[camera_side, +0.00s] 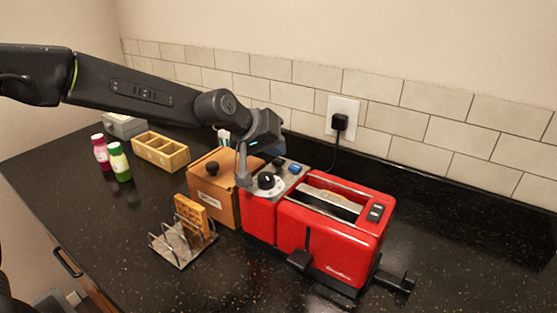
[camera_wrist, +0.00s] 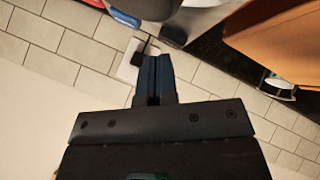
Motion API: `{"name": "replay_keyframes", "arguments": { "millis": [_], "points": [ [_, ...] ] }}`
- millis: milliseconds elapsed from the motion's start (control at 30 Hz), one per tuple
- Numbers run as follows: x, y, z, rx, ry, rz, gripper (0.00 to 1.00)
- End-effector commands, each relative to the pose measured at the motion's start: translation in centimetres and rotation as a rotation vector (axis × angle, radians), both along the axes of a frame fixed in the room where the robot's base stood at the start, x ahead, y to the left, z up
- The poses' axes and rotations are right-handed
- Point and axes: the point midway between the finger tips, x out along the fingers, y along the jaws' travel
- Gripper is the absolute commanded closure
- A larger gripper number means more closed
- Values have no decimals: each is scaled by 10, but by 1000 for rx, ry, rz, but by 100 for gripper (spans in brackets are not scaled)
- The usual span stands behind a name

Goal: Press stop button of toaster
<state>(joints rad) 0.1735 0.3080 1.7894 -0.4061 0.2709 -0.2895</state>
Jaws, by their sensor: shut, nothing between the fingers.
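The blue button (camera_wrist: 124,18) and a black knob or button (camera_wrist: 172,35) show in the wrist view. I cannot read which is stop.
A brown wooden box (camera_side: 215,198) stands directly left of the panel. A wire rack (camera_side: 182,243) holding toast (camera_side: 190,213) is in front. Bottles (camera_side: 120,162) and a divided wooden tray (camera_side: 160,152) are farther left. A plug (camera_side: 340,122) sits in the wall behind. The right counter is clear.

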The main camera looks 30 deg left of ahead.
Motion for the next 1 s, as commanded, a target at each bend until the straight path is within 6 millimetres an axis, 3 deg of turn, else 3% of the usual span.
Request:
{"name": "replay_keyframes", "arguments": {
  "millis": [1000],
  "points": [
    [0,0,-9,0,1,-2,100]
  ]
}}
